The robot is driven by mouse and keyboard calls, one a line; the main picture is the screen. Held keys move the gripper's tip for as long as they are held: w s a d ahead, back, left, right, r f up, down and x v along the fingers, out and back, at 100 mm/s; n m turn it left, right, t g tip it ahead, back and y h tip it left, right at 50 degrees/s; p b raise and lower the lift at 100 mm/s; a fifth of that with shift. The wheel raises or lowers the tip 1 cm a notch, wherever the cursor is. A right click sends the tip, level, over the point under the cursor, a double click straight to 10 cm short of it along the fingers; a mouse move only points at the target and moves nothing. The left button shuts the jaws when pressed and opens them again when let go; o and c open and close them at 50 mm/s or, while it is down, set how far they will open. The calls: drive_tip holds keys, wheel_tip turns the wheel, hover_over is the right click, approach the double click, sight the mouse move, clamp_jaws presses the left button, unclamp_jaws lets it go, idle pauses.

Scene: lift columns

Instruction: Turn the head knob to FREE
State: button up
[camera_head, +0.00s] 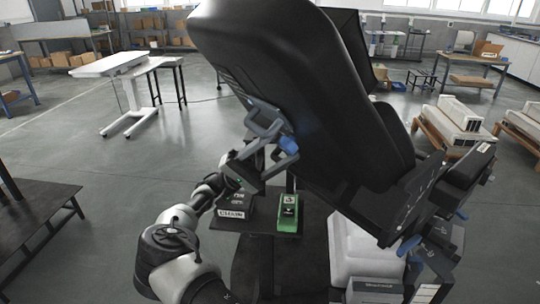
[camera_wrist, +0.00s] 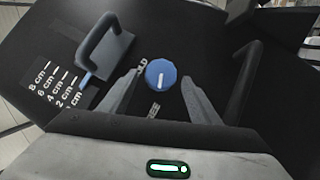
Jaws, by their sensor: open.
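In the wrist view, a round blue knob (camera_wrist: 160,74) with a white pointer line sits on a black panel (camera_wrist: 70,30). The line runs toward the lower side of the knob. A partly hidden label ending in "LD" is at its left, and a small label (camera_wrist: 153,111), apparently FREE, is below it. My gripper (camera_wrist: 160,80) is open, with one finger on each side of the knob and visible gaps between. In the head view, my gripper (camera_head: 272,142) is at the underside of a large tilted black unit (camera_head: 290,70); the knob cannot be made out surely there.
A grey handle (camera_wrist: 106,46) stands up left of the knob, beside a printed cm scale (camera_wrist: 56,84). A dark bar (camera_wrist: 245,75) rises at the right. Below my arm, a green box (camera_head: 288,213) and a box marked CHAIN (camera_head: 235,209) rest on a small shelf.

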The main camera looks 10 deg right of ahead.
drive_tip(key=b+v, duration=0.6)
drive_tip(key=v, duration=0.5)
drive_tip(key=shift+a+f+b, duration=0.25)
drive_tip(key=shift+f+b, duration=0.05)
drive_tip(key=shift+b, duration=0.1)
drive_tip(key=shift+w, duration=0.1)
